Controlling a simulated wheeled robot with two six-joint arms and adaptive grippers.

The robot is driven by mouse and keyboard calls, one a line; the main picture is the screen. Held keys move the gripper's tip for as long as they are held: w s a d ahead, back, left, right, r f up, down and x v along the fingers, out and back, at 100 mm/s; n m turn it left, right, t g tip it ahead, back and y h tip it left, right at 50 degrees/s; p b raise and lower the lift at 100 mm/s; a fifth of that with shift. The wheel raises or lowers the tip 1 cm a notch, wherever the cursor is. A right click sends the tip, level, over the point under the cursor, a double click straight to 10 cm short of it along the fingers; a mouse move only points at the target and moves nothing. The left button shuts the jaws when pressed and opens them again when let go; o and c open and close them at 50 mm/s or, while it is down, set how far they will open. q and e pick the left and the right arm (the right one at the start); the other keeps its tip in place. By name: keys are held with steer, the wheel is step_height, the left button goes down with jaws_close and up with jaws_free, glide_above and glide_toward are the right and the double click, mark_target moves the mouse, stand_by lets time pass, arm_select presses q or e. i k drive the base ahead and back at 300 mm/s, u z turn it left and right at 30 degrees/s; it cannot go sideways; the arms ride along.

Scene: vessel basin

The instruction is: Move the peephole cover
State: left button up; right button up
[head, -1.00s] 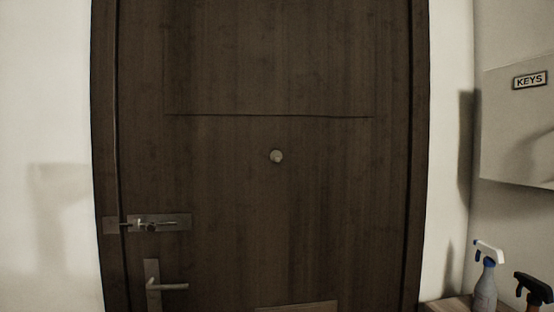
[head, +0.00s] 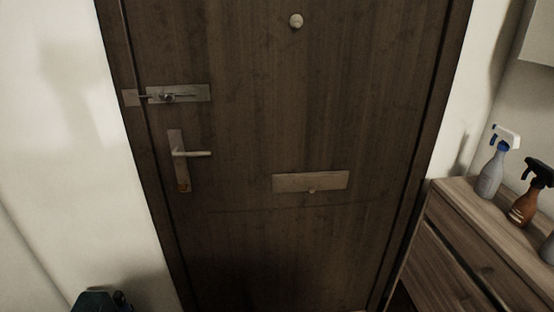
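The peephole cover (head: 296,20) is a small round pale disc on the dark wooden door (head: 260,130), near the top edge of the head view. Nothing touches it. The door looks closed. Neither of my grippers can be made out in the head view. A dark shape at the bottom left edge is cut off, and I cannot tell what it is.
The door bears a slide bolt (head: 168,94), a lever handle (head: 192,153) and a mail slot plate (head: 311,182). At right, a wooden cabinet (head: 465,215) holds a white-topped spray bottle (head: 490,172) and an orange one (head: 523,207). The area before the door looks clear.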

mark_target(296, 20)
steer(key=k, duration=0.4)
steer(key=u, duration=1.3)
steer(key=i, duration=1.4)
steer(key=z, duration=0.65)
